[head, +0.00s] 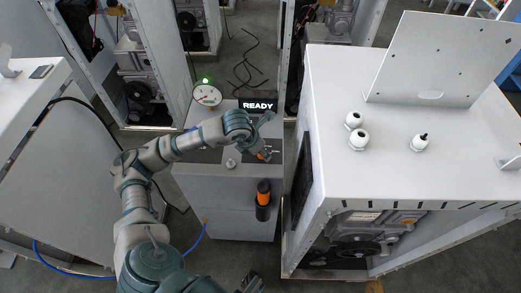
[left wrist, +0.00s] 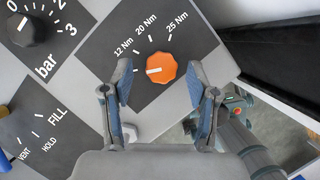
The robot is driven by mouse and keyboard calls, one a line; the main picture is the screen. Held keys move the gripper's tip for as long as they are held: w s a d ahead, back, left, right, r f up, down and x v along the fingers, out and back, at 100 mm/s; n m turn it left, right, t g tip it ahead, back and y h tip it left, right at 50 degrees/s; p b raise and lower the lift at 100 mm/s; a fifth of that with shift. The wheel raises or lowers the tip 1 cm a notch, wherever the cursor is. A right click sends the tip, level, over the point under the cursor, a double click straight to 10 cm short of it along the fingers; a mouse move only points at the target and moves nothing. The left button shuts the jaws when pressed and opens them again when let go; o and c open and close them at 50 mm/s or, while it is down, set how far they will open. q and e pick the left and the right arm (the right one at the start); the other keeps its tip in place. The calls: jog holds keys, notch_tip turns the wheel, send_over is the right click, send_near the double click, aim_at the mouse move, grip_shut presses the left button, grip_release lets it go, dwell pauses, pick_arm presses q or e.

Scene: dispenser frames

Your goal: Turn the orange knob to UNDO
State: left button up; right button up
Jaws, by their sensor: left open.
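The orange knob (left wrist: 161,68) sits on a dark plate marked 12 Nm, 20 Nm and 25 Nm in the left wrist view. Its white line points left, below the 12 Nm mark. No UNDO label is readable. In the head view only a bit of the knob (head: 262,155) shows beside my gripper. My left gripper (left wrist: 160,75) is open, with one finger on each side of the knob in the picture; I see gaps and no contact. In the head view it is over the cabinet top (head: 268,149). A dark part at the bottom edge, probably my right gripper (head: 250,286), is cut off.
A READY display (head: 258,105), a gauge (head: 207,95) and a lit green lamp (head: 205,80) stand at the back. An orange-and-black tool (head: 263,194) is on the cabinet front. A black bar knob (left wrist: 27,30) is at left.

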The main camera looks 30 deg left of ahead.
pick_arm(q)
jog(key=v, duration=1.1)
jog(key=shift+r, duration=0.15)
jog(key=shift+a, duration=0.1)
